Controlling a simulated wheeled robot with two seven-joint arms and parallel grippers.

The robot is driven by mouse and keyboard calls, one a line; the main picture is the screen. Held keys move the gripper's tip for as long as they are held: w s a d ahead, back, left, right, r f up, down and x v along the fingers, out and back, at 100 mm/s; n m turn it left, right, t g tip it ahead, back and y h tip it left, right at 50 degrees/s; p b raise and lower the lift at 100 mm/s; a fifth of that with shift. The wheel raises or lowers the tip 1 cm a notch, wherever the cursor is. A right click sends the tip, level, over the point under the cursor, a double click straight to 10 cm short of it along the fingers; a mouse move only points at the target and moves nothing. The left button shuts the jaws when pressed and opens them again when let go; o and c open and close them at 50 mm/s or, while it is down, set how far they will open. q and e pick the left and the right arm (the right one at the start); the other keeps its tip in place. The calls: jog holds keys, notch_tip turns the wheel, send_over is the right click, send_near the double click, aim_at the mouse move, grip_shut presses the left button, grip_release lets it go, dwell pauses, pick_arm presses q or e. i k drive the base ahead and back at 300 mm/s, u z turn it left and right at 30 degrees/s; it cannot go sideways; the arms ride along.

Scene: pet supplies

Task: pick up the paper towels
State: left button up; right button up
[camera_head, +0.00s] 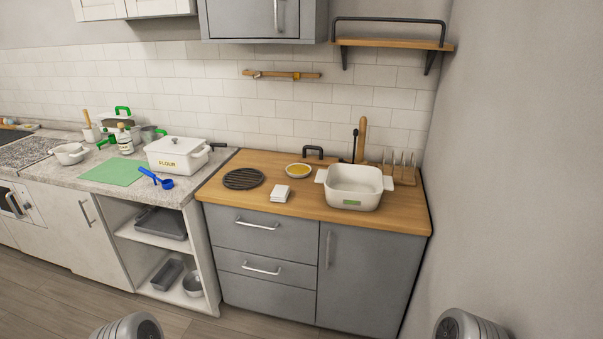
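A small white folded stack (280,194), which looks like the paper towels, lies flat near the front of the wooden countertop (238,205). It sits between a dark round trivet and a white pot. Neither of my grippers is in view. Only rounded grey parts of my two arms show at the bottom edge, well short of the counter.
Near the stack are the trivet (243,179), a bowl with yellow contents (298,171) and the white pot (353,187). On the left counter are a flour box (177,155), blue scoop (157,178) and green mat (115,172). A shelf (392,43) hangs above right.

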aim_at(280, 193)
jog(key=u, duration=0.2)
jog(key=i, duration=0.25)
jog(key=u, duration=0.9)
jog(key=i, duration=1.9)
jog(key=z, duration=0.95)
